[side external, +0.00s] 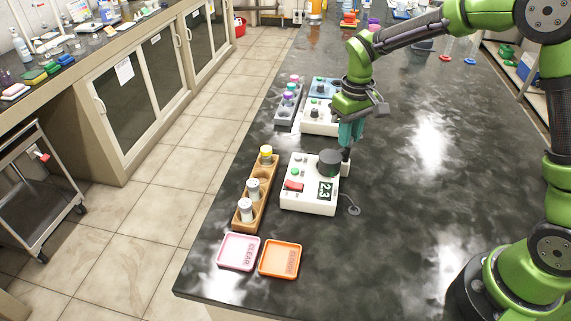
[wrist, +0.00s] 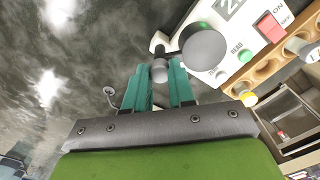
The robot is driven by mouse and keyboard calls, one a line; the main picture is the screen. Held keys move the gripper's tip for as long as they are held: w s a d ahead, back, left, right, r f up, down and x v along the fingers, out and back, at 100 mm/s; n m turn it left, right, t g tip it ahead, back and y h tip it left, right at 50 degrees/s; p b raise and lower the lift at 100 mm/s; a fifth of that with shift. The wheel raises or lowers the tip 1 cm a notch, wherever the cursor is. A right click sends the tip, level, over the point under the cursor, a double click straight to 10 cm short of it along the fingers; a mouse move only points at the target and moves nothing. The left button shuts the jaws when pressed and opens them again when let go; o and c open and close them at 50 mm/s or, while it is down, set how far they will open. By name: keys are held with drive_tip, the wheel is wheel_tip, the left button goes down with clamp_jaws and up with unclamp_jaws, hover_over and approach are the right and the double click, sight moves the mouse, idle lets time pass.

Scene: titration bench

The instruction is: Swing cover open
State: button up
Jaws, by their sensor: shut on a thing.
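The white meter (side external: 308,201) stands on the dark bench with a "2.3" display, a red switch and green buttons. Its round dark grey cover (side external: 329,162) sits at the back right corner; it also shows in the wrist view (wrist: 205,47). A small dark post (wrist: 160,71) stands beside the cover, on a white tab at the meter's edge. My gripper (side external: 347,148) points down at this post, its teal fingers shut on it. What lies under the cover is hidden.
A wooden rack (side external: 255,192) with capped vials stands left of the meter. A pink tray (side external: 238,252) and an orange tray (side external: 280,259) lie in front. Another white device (side external: 319,117) is behind.

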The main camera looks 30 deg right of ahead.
drive_tip(key=n, duration=0.9)
drive_tip(key=shift+o, duration=1)
drive_tip(key=shift+c, duration=1)
drive_tip(key=n, duration=0.5)
drive_tip(key=shift+n, duration=0.4)
drive_tip(key=n, duration=0.6)
